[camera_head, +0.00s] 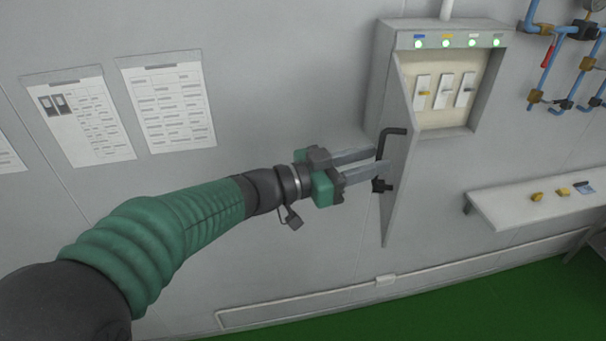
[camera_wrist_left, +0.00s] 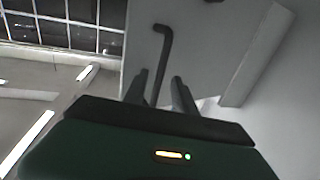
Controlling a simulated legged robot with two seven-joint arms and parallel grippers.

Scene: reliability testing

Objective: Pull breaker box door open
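The grey breaker box (camera_head: 378,85) is on the wall, and its door (camera_head: 400,185) stands swung out at the box's left side, seen at a steep angle. The inside shows several white switches. The door's black bent handle (camera_head: 381,152) is on the face toward my left gripper (camera_head: 383,161). The gripper's two grey fingers are apart and reach the handle. In the left wrist view, the handle (camera_wrist_left: 163,55) runs down between the open fingers (camera_wrist_left: 160,88), with gaps visible. Contact is hard to tell. The door face (camera_wrist_left: 205,45) is beyond them. My right gripper is not in view.
A white shelf (camera_head: 540,210) with small yellow items is on the wall to the right below the box. Blue pipes (camera_head: 550,65) are at the upper right. Paper sheets (camera_head: 168,105) hang on the left wall. A low conduit (camera_head: 320,300) runs above the green floor (camera_head: 450,305).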

